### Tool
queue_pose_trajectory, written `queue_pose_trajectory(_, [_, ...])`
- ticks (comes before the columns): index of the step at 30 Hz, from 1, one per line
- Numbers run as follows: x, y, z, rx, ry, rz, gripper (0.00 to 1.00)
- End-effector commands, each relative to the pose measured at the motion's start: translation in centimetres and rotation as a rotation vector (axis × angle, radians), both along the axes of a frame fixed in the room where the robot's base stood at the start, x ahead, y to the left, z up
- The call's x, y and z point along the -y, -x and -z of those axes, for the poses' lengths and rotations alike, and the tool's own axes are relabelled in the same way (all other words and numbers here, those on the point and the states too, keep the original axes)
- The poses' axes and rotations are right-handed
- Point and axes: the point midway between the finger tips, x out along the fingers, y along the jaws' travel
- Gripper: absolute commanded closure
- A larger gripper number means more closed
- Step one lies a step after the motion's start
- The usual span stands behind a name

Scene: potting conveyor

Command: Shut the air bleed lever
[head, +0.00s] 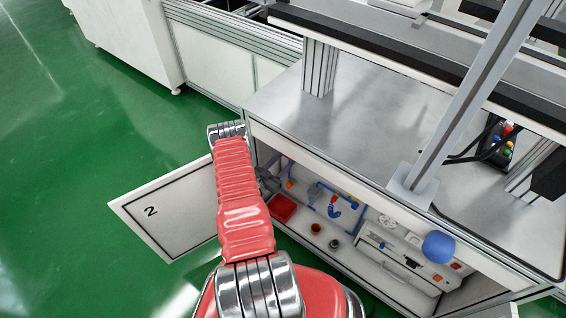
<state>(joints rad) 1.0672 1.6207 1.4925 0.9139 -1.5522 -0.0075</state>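An open low cabinet (380,268) under the bench holds several small fittings. A blue curved part (334,212) with a red tip sits by blue piping inside it, and this may be the air bleed lever. I cannot tell for sure which fitting is the lever or how it is set. My red arm reaches forward to the left end of the cabinet opening. My gripper (267,181) seems to be the small grey shape just inside that opening, left of the blue part. The arm partly hides it, and its fingers are too small to read.
A white door (165,216) marked 2 stands swung open at the left. A red tray (282,208) and small pots lie on the cabinet floor. A blue ball-shaped knob (438,247) and a slanted metal post (470,100) are at the right. Green floor is clear at the left.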

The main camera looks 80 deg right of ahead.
Motion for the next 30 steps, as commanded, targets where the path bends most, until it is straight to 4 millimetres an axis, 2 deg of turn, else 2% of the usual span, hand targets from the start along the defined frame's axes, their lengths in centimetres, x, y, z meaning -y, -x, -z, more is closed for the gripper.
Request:
queue_pose_trajectory(4, [0.2, -0.6, 0.0, 0.004, 0.001, -0.012, 0.78])
queue_pose_trajectory(5, [0.2, -0.6, 0.0, 0.004, 0.001, -0.013, 0.55])
queue_pose_trajectory(12, [0.1, -0.4, -0.1, 0.001, 0.002, -0.008, 0.38])
queue_pose_trajectory(23, [-0.2, -0.4, 0.0, 0.000, 0.000, -0.005, 0.37])
queue_pose_trajectory(30, [-2.5, -1.4, 0.0, -0.002, 0.000, -0.006, 0.37])
